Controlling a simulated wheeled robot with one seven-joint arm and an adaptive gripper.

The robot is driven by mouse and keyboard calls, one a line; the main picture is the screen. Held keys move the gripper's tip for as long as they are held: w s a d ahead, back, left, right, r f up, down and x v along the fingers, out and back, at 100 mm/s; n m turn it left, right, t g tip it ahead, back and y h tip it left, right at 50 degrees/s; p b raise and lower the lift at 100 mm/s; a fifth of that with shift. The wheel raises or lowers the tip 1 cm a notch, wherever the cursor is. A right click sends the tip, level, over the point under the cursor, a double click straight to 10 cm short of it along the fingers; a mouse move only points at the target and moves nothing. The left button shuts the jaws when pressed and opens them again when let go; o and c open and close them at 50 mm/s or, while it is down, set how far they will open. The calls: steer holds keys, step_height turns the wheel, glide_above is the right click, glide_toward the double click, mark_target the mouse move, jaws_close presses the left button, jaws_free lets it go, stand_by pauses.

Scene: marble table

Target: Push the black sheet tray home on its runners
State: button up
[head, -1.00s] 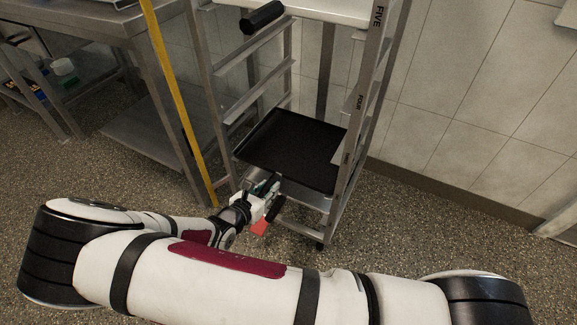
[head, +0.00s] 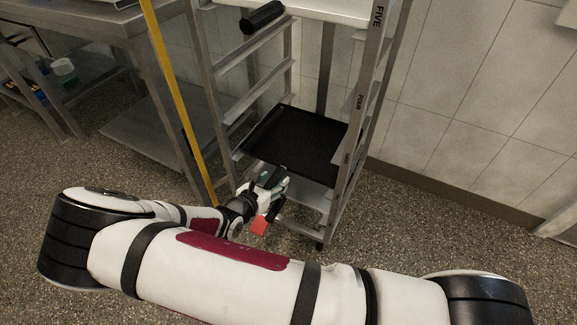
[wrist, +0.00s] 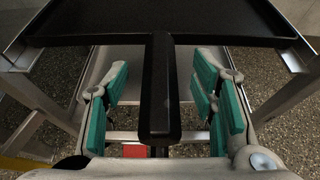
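The black sheet tray (head: 298,140) lies across the runners low in the metal rack, and its front edge is near the rack's front posts. In the wrist view, the tray's front edge (wrist: 90,39) spans the rack between the left runner (wrist: 22,60) and the right runner (wrist: 300,68). A black bar (wrist: 160,95) runs from the middle of that edge towards my palm. My gripper (head: 272,180) is in front of the tray. Its teal-padded fingers are open, one each side of the bar with gaps visible. Whether my palm touches the bar is unclear.
The rack's right post (head: 360,105) carries level labels. Empty runners (head: 255,88) show above the tray, and a black cylinder (head: 262,17) is higher up. A yellow pole (head: 178,95) and steel table (head: 95,30) stand left. Open floor (head: 430,230) is at the right.

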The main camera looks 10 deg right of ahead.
steer(key=s+a+p, duration=0.1)
steer(key=s+a, duration=0.3)
steer(key=s, duration=0.1)
steer(key=shift+s+a, duration=0.15)
steer(key=shift+s, duration=0.15)
stand_by(0.4)
steer(key=shift+r, duration=0.1)
